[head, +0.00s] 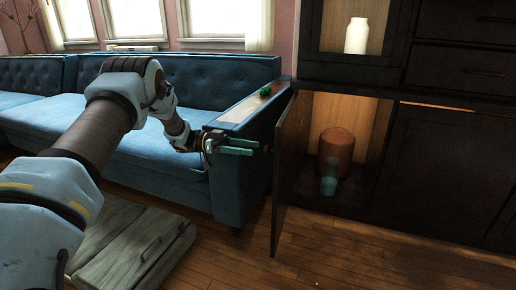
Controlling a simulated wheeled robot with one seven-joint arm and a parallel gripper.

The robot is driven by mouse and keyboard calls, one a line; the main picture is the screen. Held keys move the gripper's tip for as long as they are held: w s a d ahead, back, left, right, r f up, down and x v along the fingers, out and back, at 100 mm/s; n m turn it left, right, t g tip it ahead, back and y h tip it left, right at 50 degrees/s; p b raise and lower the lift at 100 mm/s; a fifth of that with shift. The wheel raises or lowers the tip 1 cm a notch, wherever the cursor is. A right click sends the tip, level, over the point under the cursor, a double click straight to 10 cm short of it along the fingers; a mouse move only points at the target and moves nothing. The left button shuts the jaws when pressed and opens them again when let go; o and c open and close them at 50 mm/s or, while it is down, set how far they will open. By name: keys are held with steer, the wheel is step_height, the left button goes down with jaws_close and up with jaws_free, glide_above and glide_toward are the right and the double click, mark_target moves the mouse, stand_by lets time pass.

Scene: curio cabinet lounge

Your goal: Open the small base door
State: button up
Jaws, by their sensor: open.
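The small base door (287,165) of the dark cabinet stands swung open, its panel seen nearly edge-on, hinged side unclear behind the frame. Its opening shows a lit compartment (372,135) with a brown rounded container (336,150) and a small teal cup (328,186) in front of it. My gripper (245,147) is at the left of the door, its teal fingers apart and pointing right toward the panel. Nothing shows between the fingers. A small knob sits near the fingertips; I cannot tell whether they touch it.
A blue tufted sofa (190,108) is behind and left of my gripper, with a small green object (265,91) on its arm. A closed cabinet door (440,165) is at right. Wooden floor (330,255) in front is clear.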

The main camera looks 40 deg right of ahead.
steer(key=v, duration=0.6)
steer(key=shift+w+a+p, duration=0.2)
steer(key=shift+w+p, duration=0.05)
steer(key=shift+p, duration=0.1)
